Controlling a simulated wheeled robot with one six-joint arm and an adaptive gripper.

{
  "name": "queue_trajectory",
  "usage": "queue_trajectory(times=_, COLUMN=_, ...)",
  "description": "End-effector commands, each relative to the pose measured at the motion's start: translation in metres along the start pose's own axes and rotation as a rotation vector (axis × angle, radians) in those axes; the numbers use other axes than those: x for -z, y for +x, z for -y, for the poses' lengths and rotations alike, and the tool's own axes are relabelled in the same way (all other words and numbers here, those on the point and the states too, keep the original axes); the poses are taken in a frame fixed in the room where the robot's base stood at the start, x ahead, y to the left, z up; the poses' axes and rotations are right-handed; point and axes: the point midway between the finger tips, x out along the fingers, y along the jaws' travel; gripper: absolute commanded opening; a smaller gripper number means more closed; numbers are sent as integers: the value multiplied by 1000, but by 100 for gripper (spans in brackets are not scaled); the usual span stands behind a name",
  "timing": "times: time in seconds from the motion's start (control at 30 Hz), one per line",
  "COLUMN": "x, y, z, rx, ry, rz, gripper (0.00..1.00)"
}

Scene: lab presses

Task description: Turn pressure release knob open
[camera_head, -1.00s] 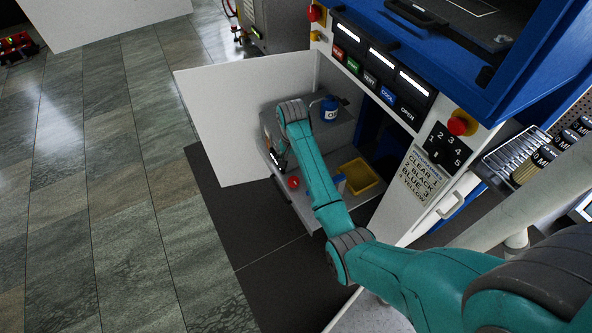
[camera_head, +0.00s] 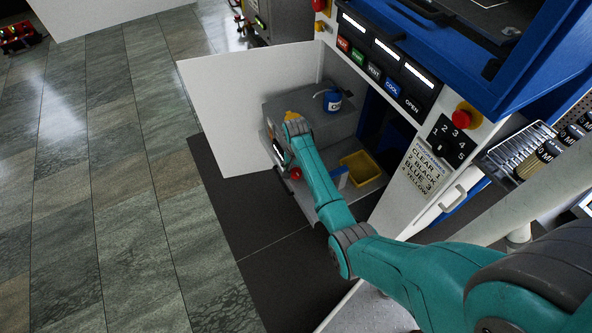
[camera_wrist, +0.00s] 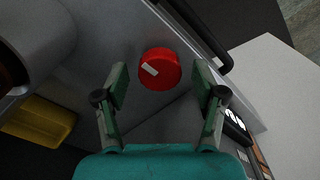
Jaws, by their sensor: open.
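The pressure release knob is a round red knob (camera_wrist: 160,69) with a white pointer mark, on a grey panel in the wrist view. The mark points to the upper left and lower right in that picture. My gripper (camera_wrist: 161,80) is open, with one green finger on each side of the knob and a gap on both sides. The fingers do not appear to touch it. In the head view the red knob (camera_head: 296,173) shows low on the grey unit, beside my arm's end. My fingers are hidden there by my wrist.
A yellow tray (camera_head: 361,168) sits right of the knob. A blue pot (camera_head: 332,100) stands on the grey unit (camera_head: 345,124). An open white door panel (camera_head: 220,110) stands to the left.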

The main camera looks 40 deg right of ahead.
Motion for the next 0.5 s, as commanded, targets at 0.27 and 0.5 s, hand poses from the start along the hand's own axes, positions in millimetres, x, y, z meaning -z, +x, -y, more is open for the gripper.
queue_trajectory(times=0.27, x=0, y=0, z=0, rx=0, ry=0, rz=0, gripper=25)
queue_trajectory(times=0.5, x=0, y=0, z=0, rx=0, ry=-4, rz=0, gripper=9)
